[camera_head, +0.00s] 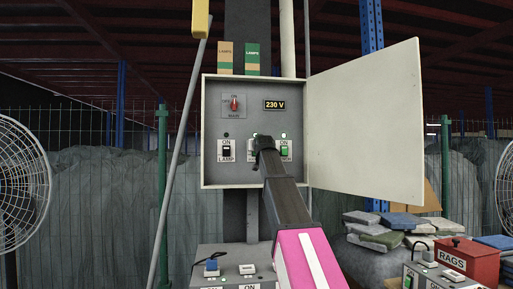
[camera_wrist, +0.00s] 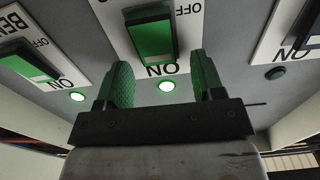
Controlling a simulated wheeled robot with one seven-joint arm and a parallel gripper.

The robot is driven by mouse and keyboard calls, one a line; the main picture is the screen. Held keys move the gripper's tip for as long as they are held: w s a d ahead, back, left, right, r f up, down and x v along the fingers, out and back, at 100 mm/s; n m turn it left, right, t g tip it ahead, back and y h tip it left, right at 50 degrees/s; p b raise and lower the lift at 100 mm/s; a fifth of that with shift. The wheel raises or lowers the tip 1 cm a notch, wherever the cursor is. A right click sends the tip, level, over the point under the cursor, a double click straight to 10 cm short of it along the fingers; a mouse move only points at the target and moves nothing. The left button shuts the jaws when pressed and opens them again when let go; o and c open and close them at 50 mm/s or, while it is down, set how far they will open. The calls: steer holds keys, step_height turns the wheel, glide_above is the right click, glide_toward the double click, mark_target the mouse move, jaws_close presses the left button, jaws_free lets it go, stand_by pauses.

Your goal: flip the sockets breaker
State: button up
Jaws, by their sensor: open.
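The grey breaker panel (camera_head: 212,115) is in front of me in the head view. It has a row of three rocker breakers. The middle breaker (camera_wrist: 151,38) is green with a lit green light at its ON end. Its name is not readable, so I cannot confirm from lettering that it is the sockets breaker. My gripper (camera_wrist: 163,82) is open, with its two green-padded fingers apart near the ON end of this breaker. Contact cannot be told. In the head view my gripper (camera_head: 263,143) covers most of the middle breaker.
A black LAMP breaker (camera_head: 226,151) is on the left; a green breaker (camera_head: 285,149) with a lit light is close on the right. A red main switch (camera_head: 234,104) and a 230 V display (camera_head: 275,105) sit above. The open panel door (camera_head: 365,120) stands to the right.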

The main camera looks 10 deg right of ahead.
steer(key=shift+w, duration=0.25)
steer(key=c, duration=0.9)
steer(key=shift+s+f+t, duration=0.2)
steer(key=shift+t, duration=0.65)
steer(key=shift+s+f+t, duration=0.15)
steer(key=shift+f+t, duration=0.05)
steer(key=shift+t, duration=0.65)
steer(key=shift+c, duration=0.2)
steer(key=o, duration=0.9)
steer(key=shift+o, duration=0.2)
